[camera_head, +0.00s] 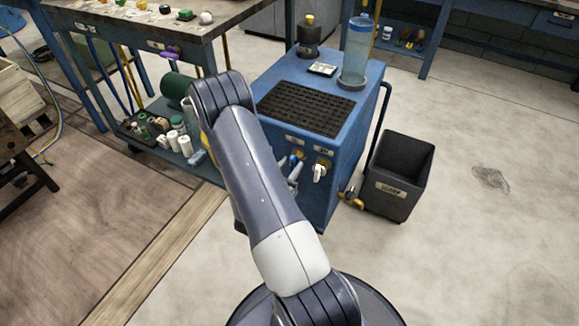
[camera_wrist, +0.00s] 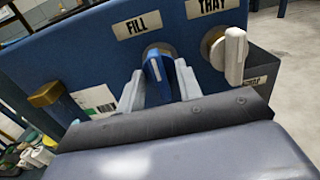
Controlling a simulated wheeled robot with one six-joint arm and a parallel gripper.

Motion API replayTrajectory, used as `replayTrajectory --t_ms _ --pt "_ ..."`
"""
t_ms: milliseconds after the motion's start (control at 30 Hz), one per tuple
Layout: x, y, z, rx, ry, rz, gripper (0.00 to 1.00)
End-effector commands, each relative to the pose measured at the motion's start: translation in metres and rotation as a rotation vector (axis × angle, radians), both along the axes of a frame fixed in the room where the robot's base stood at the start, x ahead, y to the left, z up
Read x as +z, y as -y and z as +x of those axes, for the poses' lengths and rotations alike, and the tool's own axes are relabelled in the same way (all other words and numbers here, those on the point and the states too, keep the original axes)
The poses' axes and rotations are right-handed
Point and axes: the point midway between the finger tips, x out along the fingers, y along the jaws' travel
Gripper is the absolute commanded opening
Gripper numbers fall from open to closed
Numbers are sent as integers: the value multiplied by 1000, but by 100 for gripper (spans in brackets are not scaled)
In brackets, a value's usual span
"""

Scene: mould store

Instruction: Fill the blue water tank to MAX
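The water tank (camera_head: 357,52) is a clear, blue-tinted upright cylinder on the back right of the blue cabinet (camera_head: 345,140). Its water level and MAX mark are too small to make out. My gripper (camera_wrist: 160,80) is at the cabinet's front, its two grey fingers on either side of the blue handle (camera_wrist: 153,66) under the FILL label (camera_wrist: 143,24). The fingers are close to the handle; whether they press on it I cannot tell. The handle stands roughly upright, slightly tilted. A white handle (camera_wrist: 235,56) sits to its right under the TRAY label (camera_wrist: 212,5).
A black slatted tray (camera_head: 306,108) and a dark bottle (camera_head: 309,40) are on the cabinet top. A black bin (camera_head: 398,178) stands at its right, beside a brass valve (camera_head: 352,198). A workbench (camera_head: 150,32) with a loaded lower shelf is left. Floor at right is clear.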

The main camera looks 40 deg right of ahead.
Motion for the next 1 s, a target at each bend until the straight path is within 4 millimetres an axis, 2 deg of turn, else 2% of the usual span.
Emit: replayTrajectory --t_ms 233,700,1000 --pt "0 -12 -4 3 -3 1 34" --pt "1 -77 -31 6 -2 -1 34" --pt "0 -98 -40 1 0 0 34"
